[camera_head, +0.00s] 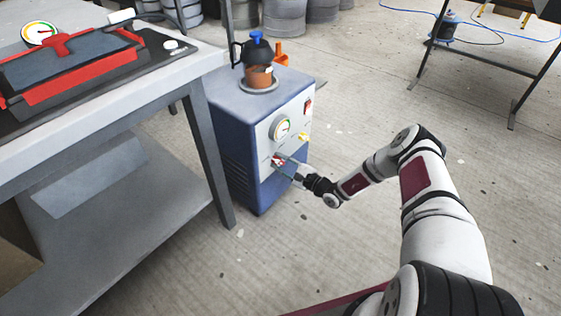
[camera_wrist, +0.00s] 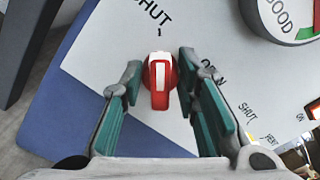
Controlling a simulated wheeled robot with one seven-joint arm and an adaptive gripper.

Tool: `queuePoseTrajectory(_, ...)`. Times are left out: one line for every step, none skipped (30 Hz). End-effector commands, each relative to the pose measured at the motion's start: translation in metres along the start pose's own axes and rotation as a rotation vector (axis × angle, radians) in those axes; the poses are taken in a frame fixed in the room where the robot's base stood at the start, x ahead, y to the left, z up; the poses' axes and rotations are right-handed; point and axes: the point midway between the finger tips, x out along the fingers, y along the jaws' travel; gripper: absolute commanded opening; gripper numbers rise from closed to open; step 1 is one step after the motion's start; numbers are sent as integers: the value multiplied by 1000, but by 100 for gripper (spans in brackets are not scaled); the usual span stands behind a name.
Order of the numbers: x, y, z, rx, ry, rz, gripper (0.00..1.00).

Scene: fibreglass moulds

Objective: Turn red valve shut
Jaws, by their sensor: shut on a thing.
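The red valve (camera_wrist: 159,92) is a small red knob with a white stripe, on the pale front panel of a blue machine. In the wrist view its stripe points up the picture, towards the tick by the word SHUT. The word OPEN lies to its right, partly hidden by a finger. My gripper (camera_wrist: 158,90) has its teal-padded fingers on both sides of the knob and is shut on it. In the head view the valve (camera_head: 277,160) is small and partly covered by my gripper (camera_head: 281,166), low on the panel.
A round gauge (camera_head: 282,128) sits above the valve, with a yellow knob (camera_head: 303,136) and red switch (camera_head: 308,105) to the right. A pot (camera_head: 258,76) stands on the machine. A workbench (camera_head: 120,105) stands close on the left. Floor to the right is mostly clear.

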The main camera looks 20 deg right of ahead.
Motion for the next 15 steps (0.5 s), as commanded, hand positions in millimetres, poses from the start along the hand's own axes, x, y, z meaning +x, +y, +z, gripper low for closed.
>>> queuePoseTrajectory(-1, -1, -1, -12, 2, -2, 1)
queuePoseTrajectory(-1, -1, -1, -18, 2, -2, 1)
queuePoseTrajectory(-1, -1, -1, -25, 2, -1, 1)
queuePoseTrajectory(-1, -1, -1, -29, 2, -1, 1)
queuePoseTrajectory(-1, -1, -1, -33, 2, -1, 1)
queuePoseTrajectory(-1, -1, -1, -37, 2, -1, 1)
queuePoseTrajectory(-1, -1, -1, -38, 2, -1, 1)
queuePoseTrajectory(-1, 0, -1, -40, 2, -1, 1)
queuePoseTrajectory(-1, 0, -1, -41, 1, -1, 1)
queuePoseTrajectory(-1, 0, -1, -41, 1, -1, 1)
queuePoseTrajectory(-1, 0, -1, -42, 1, -1, 1)
queuePoseTrajectory(-1, 0, -1, -42, 1, -1, 1)
queuePoseTrajectory(-1, 0, -1, -41, 1, -1, 1)
queuePoseTrajectory(-1, 0, -1, -41, 1, -1, 1)
queuePoseTrajectory(-1, 0, -1, -41, 1, -1, 1)
